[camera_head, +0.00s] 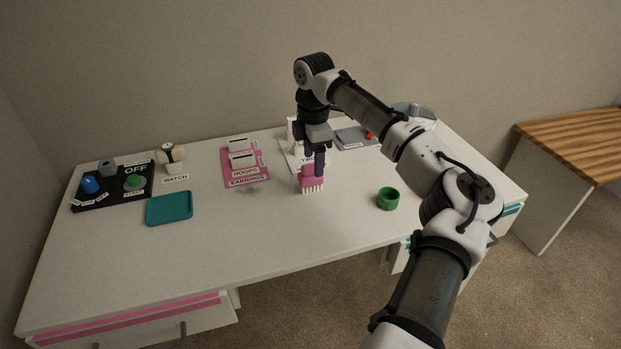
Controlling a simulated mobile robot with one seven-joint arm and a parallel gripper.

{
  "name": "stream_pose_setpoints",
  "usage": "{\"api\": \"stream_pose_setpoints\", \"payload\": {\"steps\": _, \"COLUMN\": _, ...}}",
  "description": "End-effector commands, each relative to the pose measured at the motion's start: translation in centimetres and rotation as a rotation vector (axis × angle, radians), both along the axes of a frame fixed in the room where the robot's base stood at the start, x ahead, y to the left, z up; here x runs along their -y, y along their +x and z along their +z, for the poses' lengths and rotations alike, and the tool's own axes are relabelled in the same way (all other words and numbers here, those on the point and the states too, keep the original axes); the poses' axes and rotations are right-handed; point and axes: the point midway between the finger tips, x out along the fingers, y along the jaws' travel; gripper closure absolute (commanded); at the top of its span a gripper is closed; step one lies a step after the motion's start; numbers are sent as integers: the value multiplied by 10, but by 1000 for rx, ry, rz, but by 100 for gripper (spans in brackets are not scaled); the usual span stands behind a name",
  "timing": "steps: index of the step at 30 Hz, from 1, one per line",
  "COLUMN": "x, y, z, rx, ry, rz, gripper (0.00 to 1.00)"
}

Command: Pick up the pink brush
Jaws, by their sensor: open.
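The pink brush (311,180) stands near the middle of the white desk, with its pale bristles toward the front. My gripper (314,164) points down directly at the brush, its dark fingers overlapping the brush's upper part in the view. The gripper is open. I cannot tell whether the fingers touch the brush or how they sit around it, as the arm partly hides its top.
A green ring-shaped cup (388,199) stands right of the brush. A pink earrings card (243,168), a teal tray (169,208) and a black button panel (112,186) lie to the left. A grey board (355,138) lies behind. The desk's front middle is clear.

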Motion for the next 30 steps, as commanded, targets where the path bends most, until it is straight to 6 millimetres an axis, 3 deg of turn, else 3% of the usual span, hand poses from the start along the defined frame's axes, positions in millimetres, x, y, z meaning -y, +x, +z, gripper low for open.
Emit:
{"api": "stream_pose_setpoints", "payload": {"steps": 5, "x": -2, "y": 1, "z": -12, "rx": -1, "ry": -1, "rz": 1, "gripper": 38}}
{"api": "stream_pose_setpoints", "payload": {"steps": 13, "x": -7, "y": 3, "z": -49, "rx": 0, "ry": 0, "rz": 1, "gripper": 38}}
{"api": "stream_pose_setpoints", "payload": {"steps": 22, "x": -7, "y": 4, "z": -55, "rx": 2, "ry": 2, "rz": 1, "gripper": 38}}
{"api": "stream_pose_setpoints", "payload": {"steps": 30, "x": -7, "y": 4, "z": -55, "rx": 2, "ry": 2, "rz": 1, "gripper": 72}}
